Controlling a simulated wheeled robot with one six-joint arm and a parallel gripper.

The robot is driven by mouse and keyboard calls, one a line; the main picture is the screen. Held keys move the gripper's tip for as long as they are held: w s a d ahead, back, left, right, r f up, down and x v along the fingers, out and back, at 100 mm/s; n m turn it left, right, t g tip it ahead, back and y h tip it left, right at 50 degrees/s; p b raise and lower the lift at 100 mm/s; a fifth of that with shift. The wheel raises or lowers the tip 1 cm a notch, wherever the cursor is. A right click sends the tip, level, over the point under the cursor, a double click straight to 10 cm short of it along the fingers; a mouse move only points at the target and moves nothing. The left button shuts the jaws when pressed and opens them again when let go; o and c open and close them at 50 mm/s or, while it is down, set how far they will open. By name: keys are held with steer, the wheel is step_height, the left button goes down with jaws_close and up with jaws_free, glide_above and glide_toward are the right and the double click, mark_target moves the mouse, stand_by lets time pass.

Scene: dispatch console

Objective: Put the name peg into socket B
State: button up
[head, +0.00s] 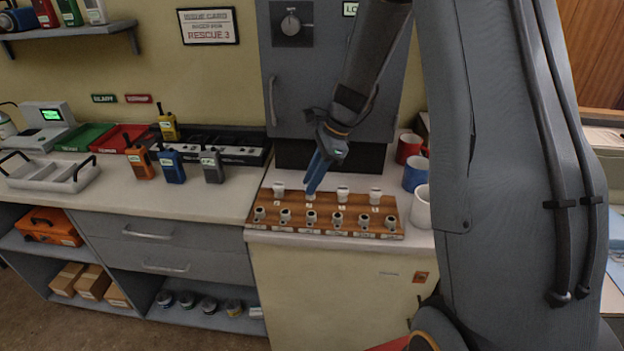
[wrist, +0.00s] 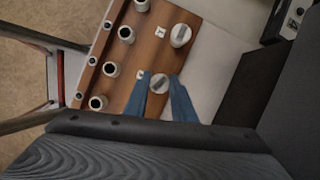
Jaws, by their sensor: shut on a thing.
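A wooden peg board (head: 327,206) lies on the counter, with a back row of pale round pegs and a front row of pale sockets with dark holes. My gripper (head: 313,186), with blue fingers, is shut on a pale name peg (wrist: 159,82), second from the left in the back row. The peg appears to be at its place on the board; whether it is raised cannot be told. Another peg (wrist: 181,35) stands beside it. The sockets (wrist: 111,69) run along the front; one shows at the head view's middle (head: 311,217). Their letters are too small to read, so socket B cannot be picked out.
A grey cabinet (head: 330,80) rises behind the board. Red (head: 409,147), blue (head: 416,175) and white (head: 421,208) mugs stand close to its right. Handheld radios (head: 212,164) and a black charging rack (head: 235,148) are to the left. The counter's front edge is close to the board.

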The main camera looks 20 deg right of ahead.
steer(key=shift+f, duration=0.15)
stand_by(0.4)
steer(key=o, duration=1.1)
steer(key=p+v, duration=0.4)
steer(key=v, duration=0.2)
stand_by(0.4)
steer(key=s+n+h+b, duration=0.1)
steer(key=s+n, duration=0.2)
steer(key=s+a+f+n+h+b, duration=0.1)
steer(key=s+n+b, duration=0.1)
steer(key=s+n, duration=0.1)
steer(key=s+a+f+n+b, duration=0.1)
steer(key=s+n+b, duration=0.1)
steer(key=s+n, duration=0.1)
steer(key=shift+s+f+n+h, duration=0.3)
steer(key=shift+s+h, duration=0.1)
steer(key=shift+s, duration=0.25)
steer(key=s+f+n+b, duration=0.1)
steer(key=s+n, duration=0.2)
steer(key=s+f+n+h+b, duration=0.1)
steer(key=s+n, duration=0.2)
steer(key=s+f+n+t+b, duration=0.1)
steer(key=s+n+b, duration=0.1)
steer(key=s+n, duration=0.1)
steer(key=shift+s+a+n+h, duration=0.25)
steer(key=shift+a+n+h, duration=0.05)
steer(key=shift+a+h, duration=0.1)
